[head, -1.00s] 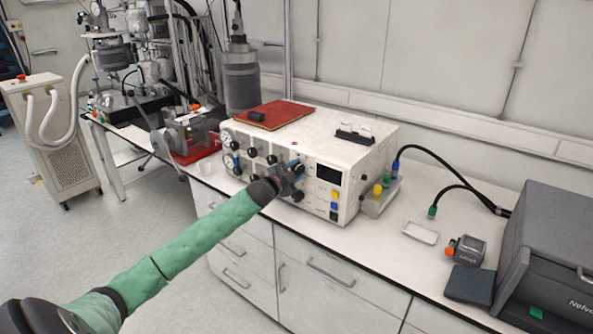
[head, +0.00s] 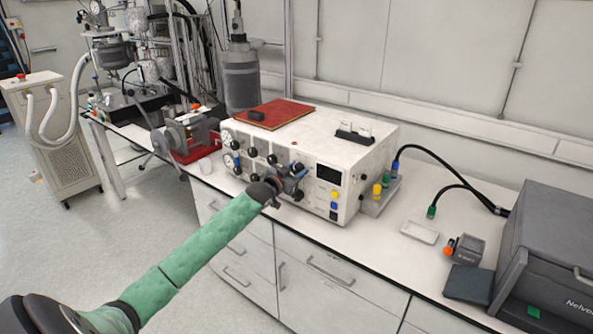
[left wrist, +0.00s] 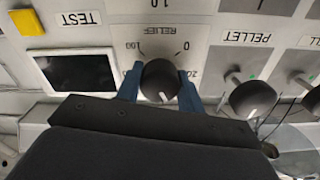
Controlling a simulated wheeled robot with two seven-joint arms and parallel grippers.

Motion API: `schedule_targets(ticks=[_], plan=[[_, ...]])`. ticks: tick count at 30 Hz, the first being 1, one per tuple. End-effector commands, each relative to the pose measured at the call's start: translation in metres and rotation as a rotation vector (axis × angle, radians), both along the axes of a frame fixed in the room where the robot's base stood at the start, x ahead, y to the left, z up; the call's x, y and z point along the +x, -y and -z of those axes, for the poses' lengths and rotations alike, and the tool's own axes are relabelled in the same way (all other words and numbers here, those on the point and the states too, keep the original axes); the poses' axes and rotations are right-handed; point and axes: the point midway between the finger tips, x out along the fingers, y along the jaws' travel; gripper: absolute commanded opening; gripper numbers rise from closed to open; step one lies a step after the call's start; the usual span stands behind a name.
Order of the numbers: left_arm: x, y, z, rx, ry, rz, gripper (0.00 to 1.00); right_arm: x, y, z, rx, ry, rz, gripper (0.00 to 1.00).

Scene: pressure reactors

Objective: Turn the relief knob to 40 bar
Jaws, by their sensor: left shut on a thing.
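The relief knob (left wrist: 160,81) is black and round with a white pointer mark, on the front panel of a white control box (head: 350,150). The left wrist view shows the panel upside down. My left gripper (left wrist: 158,85) has its blue fingers on either side of the knob and is shut on it; it also shows at the box front in the head view (head: 299,171). The pointer mark points down and slightly right in the wrist view. The 0 and 100 marks show above the knob; scale numbers below it are hidden by my gripper. My right gripper is not in view.
Beside the relief knob are the pellet knob (left wrist: 252,98), a dark display (left wrist: 76,72) and a yellow test button (left wrist: 27,22). A red board (head: 275,114) lies on the box. The bench right of the box holds a white tray (head: 419,232) and a grey machine (head: 550,250).

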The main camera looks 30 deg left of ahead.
Motion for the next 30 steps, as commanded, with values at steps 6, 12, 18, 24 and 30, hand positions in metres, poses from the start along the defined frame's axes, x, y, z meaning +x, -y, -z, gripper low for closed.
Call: schedule_targets(ticks=[6, 12, 18, 24, 30], plan=[[0.0, 0.0, 0.003, -0.055, -0.009, -0.001, 0.15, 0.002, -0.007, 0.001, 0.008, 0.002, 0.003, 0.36], [0.0, 0.0, 0.003, -0.069, -0.011, 0.0, 0.15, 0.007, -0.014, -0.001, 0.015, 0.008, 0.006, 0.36], [0.0, 0.0, 0.004, -0.069, -0.011, 0.0, 0.15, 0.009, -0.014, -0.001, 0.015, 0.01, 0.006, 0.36], [0.0, 0.0, 0.004, -0.068, -0.01, 0.0, 0.59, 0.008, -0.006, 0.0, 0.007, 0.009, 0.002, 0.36], [0.0, 0.0, 0.002, -0.069, -0.009, 0.0, 0.59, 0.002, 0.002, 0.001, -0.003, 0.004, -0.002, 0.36]])
